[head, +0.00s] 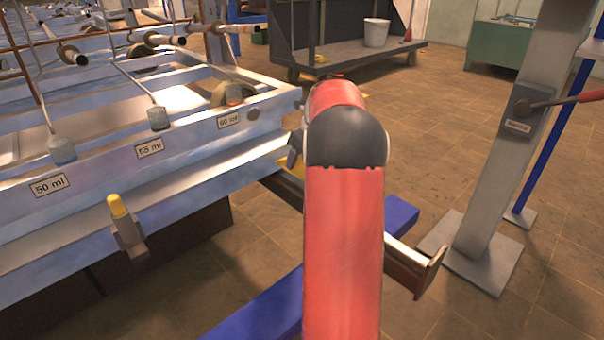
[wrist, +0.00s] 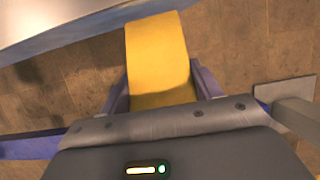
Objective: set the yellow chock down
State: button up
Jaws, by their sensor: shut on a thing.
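The yellow chock (wrist: 157,55) is between the two fingers of my gripper (wrist: 160,90) in the wrist view. My gripper is shut on it. The chock is held up, with brown floor tiles seen beyond it; its height above the floor cannot be told. In the head view my red arm hides most of the gripper. Only a small yellow patch, likely the chock (head: 291,167), shows at the left of the arm, near the end of the metal frame.
A long metal frame (head: 180,160) with volume labels fills the left. A blue beam (head: 262,305) lies low behind my arm. A grey post (head: 500,150) stands on the right. A cart (head: 370,65) with a white bucket (head: 376,33) is at the back. Tiled floor (head: 440,110) is open between them.

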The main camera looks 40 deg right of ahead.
jog(key=shift+f+b, duration=0.55)
jog(key=shift+f, duration=1.6)
jog(key=shift+f, duration=0.15)
jog(key=o, duration=1.3)
jog(key=shift+c, duration=0.2)
